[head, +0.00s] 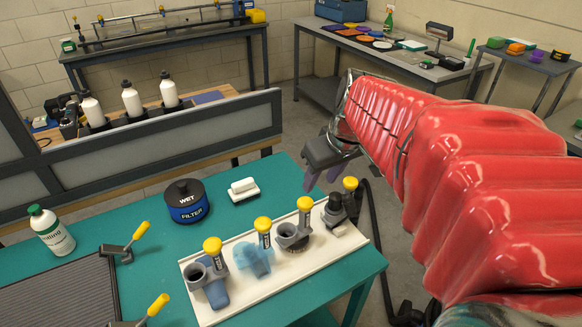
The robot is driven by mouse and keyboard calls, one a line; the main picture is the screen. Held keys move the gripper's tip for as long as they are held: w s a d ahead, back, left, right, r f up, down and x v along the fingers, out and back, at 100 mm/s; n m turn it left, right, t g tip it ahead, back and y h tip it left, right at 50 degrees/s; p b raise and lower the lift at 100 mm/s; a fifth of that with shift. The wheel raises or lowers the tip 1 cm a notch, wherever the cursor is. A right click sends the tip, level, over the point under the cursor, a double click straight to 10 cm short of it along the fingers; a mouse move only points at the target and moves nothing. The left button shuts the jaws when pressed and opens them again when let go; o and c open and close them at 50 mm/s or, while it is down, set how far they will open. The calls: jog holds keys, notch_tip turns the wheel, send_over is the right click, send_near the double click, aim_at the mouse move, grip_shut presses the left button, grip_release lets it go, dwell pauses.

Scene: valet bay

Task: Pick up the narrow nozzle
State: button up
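A row of vacuum attachments stands on a cream tray (215,318) on the teal table. From left to right are a grey-blue nozzle (214,290), a translucent blue head (254,260), a dark round brush-like head (292,238) and a small dark fitting (334,213). Each has a yellow-capped post beside it. The post labels are too small to read, so I cannot tell which is the narrow nozzle. My gripper (325,178) hangs above and behind the tray's right end, clear of the attachments. Its purple fingers are apart with nothing visible between them.
A black-and-blue filter canister (187,202), a white brush (244,189) and a white bottle with green cap (51,231) stand on the table. Yellow-handled clamps (128,243) flank a dark ribbed mat (62,297). A grey partition (160,145) runs behind. A hose (378,235) hangs at the right.

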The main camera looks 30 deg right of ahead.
send_near(355, 185)
jog(key=r, duration=0.1)
jog(key=shift+s+d+r, duration=0.15)
jog(key=shift+s+d, duration=0.15)
jog(key=shift+s, duration=0.1)
jog(key=x, duration=0.8)
jog(key=shift+w+a+f, duration=0.15)
jog(key=shift+w+f, duration=0.05)
jog(key=shift+f, duration=0.1)
jog(key=shift+x, duration=2.6)
jog(key=shift+w+a+r, duration=0.1)
jog(key=shift+a, duration=0.1)
jog(key=shift+c, duration=0.4)
jog(key=c, duration=0.6)
